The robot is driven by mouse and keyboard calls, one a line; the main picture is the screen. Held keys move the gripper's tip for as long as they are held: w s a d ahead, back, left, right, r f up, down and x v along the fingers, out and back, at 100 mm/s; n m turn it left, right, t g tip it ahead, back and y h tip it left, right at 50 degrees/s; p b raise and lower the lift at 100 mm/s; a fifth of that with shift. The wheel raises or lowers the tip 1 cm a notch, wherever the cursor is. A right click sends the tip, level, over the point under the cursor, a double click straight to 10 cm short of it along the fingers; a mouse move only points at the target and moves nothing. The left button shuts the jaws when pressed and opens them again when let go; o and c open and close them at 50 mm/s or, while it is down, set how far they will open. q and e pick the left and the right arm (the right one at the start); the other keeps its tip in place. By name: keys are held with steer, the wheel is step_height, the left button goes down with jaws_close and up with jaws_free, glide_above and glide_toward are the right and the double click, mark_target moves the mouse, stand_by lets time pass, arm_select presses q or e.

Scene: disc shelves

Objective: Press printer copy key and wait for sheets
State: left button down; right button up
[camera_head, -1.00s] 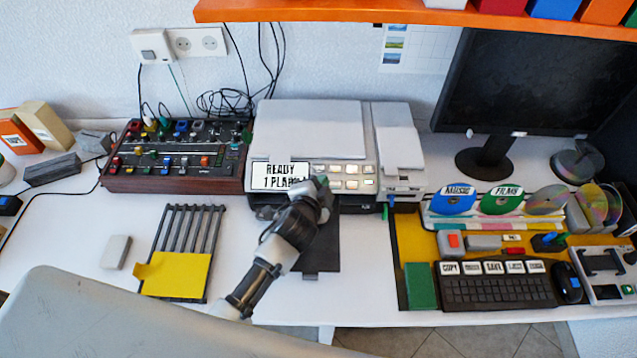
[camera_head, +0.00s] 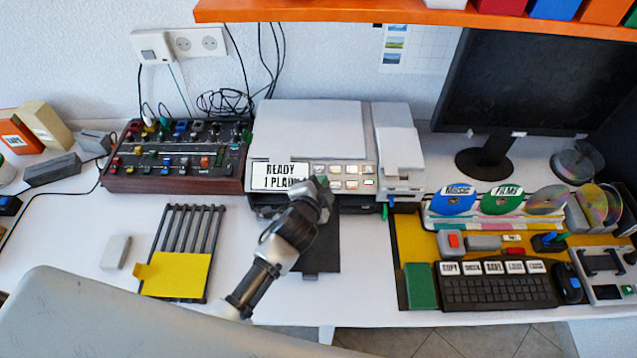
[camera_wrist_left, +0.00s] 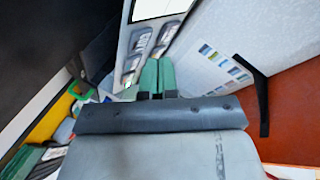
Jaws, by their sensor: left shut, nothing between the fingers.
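The grey-white printer (camera_head: 305,130) stands against the wall at the middle of the desk. Its display (camera_head: 280,176) reads "READY" with "1 PLAIN" below, partly covered by my arm. A block of pale keys (camera_head: 352,170) sits right of the display. My left gripper (camera_head: 321,184) is at the front panel, by the lower left of the keys. In the left wrist view its green fingertips (camera_wrist_left: 157,76) are together with nothing between them, near the key panel (camera_wrist_left: 140,42). I cannot tell whether they touch a key. A dark output tray (camera_head: 322,255) below shows no sheet.
A mixer panel (camera_head: 180,155) stands left of the printer. A yellow-fronted rack (camera_head: 178,275) lies in front of it. At right are a keyboard (camera_head: 497,290), discs (camera_head: 545,200) and a monitor (camera_head: 530,85). An orange shelf (camera_head: 420,14) overhangs the back.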

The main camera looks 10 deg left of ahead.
stand_by(0.4)
arm_select(q)
steer(key=shift+w+f, duration=0.25)
steer(key=shift+f, duration=0.1)
steer(key=shift+w+a+f+b, duration=0.1)
steer(key=shift+w+f+b, duration=0.05)
steer(key=shift+f+b, duration=0.3)
stand_by(0.6)
steer(key=shift+r, duration=0.15)
steer(key=shift+s+r+p, duration=0.4)
steer(key=shift+r+p, duration=0.3)
steer(key=shift+p, duration=0.1)
